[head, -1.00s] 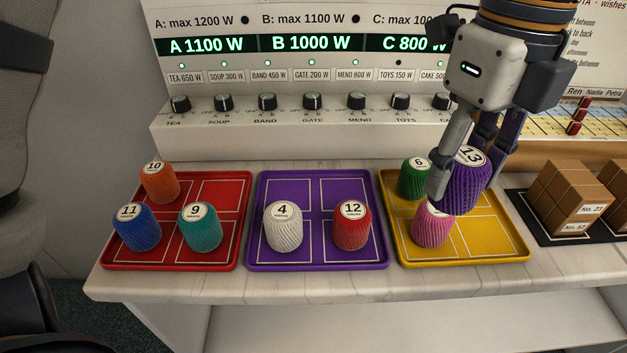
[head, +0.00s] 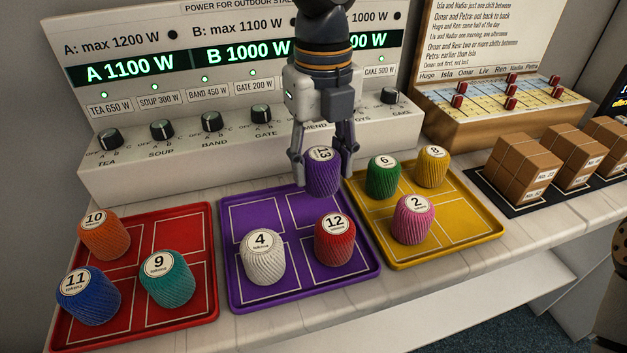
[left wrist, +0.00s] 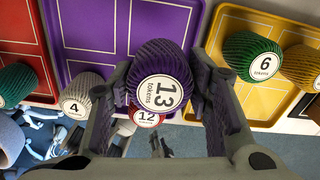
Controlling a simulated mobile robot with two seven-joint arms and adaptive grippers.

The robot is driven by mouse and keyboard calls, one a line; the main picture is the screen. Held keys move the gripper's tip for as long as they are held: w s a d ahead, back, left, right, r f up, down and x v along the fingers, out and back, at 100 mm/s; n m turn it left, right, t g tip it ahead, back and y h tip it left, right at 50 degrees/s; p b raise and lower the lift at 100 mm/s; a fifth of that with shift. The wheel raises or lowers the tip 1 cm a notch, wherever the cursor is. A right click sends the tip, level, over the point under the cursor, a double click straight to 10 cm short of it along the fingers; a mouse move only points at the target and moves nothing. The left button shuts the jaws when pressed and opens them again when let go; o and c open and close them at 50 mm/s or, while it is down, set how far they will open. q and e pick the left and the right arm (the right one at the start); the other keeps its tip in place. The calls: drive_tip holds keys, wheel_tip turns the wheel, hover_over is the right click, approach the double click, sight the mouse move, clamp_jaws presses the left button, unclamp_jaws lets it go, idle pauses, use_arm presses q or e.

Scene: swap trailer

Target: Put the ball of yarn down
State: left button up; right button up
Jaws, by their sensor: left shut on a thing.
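The purple ball of yarn numbered 13 (head: 322,182) is between the fingers of my left gripper (head: 321,172), which is shut on it. It is upright over the back right cell of the purple tray (head: 236,297). I cannot tell whether its base touches the tray. In the left wrist view the ball (left wrist: 160,62) sits between both fingers (left wrist: 163,75), label facing the camera. The white ball 4 (head: 263,261) and red ball 12 (head: 335,242) stand in the front cells of the purple tray.
The red tray (head: 195,308) at left holds balls 10, 11 and 9. The yellow tray (head: 480,236) at right holds balls 6, 8 and 2. The knob panel (head: 185,165) rises close behind. The purple tray's back left cell (head: 257,215) is clear.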

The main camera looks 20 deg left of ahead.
sight(313, 146)
use_arm(q)
drive_tip(key=shift+w+a+f, duration=0.4)
drive_tip(key=shift+a+f, duration=0.15)
drive_tip(key=shift+f, duration=0.25)
drive_tip(key=f, duration=0.3)
drive_tip(key=shift+w+a+f, duration=0.15)
drive_tip(key=shift+a+f, duration=0.1)
drive_tip(key=shift+f, duration=0.1)
drive_tip(key=shift+r, duration=0.1)
drive_tip(key=o, duration=1.2)
drive_tip(key=shift+f, duration=0.2)
drive_tip(key=shift+o, duration=0.2)
wheel_tip(313, 146, up, 12)
drive_tip(key=shift+r, duration=0.2)
